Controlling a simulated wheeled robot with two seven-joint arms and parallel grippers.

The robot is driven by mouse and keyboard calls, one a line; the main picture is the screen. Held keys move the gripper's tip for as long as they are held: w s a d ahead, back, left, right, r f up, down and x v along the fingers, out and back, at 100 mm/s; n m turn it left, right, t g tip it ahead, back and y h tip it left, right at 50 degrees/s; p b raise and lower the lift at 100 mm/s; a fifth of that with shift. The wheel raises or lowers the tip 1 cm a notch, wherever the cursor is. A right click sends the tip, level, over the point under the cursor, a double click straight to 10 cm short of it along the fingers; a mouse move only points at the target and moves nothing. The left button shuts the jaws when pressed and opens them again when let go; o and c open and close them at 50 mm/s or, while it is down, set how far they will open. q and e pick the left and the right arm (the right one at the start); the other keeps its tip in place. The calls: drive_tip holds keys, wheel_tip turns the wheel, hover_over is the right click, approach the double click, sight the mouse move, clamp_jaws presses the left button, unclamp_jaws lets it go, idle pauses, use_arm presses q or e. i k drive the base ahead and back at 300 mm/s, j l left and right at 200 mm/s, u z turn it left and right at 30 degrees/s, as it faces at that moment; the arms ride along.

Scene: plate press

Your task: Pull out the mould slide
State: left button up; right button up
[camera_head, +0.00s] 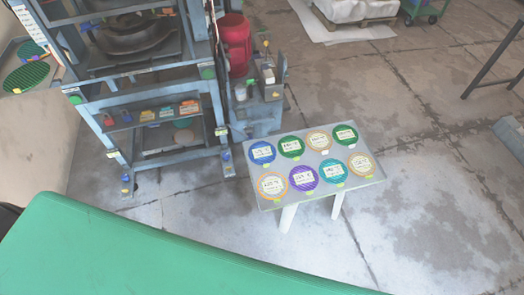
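The blue steel press frame (217,110) stands at the upper left, cut off by the top edge. Between its posts, dark round mould parts (135,38) sit on a level near the top of the picture. I cannot make out clearly which part is the mould slide or how far out it is. Frame bars and the picture edge hide some of it. Neither of my grippers is in view, and nothing is seen touching the press.
A low grey table (262,200) with several labelled round plates stands right of the press. A red cylinder (234,43) is at the press's right side. Small coloured blocks (167,112) lie on a lower shelf. The floor on the right is mostly clear.

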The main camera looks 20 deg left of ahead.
sight(155, 39)
drive_tip(key=u, duration=1.4)
drive_tip(key=i+z, duration=0.45)
drive_tip(key=i, duration=0.25)
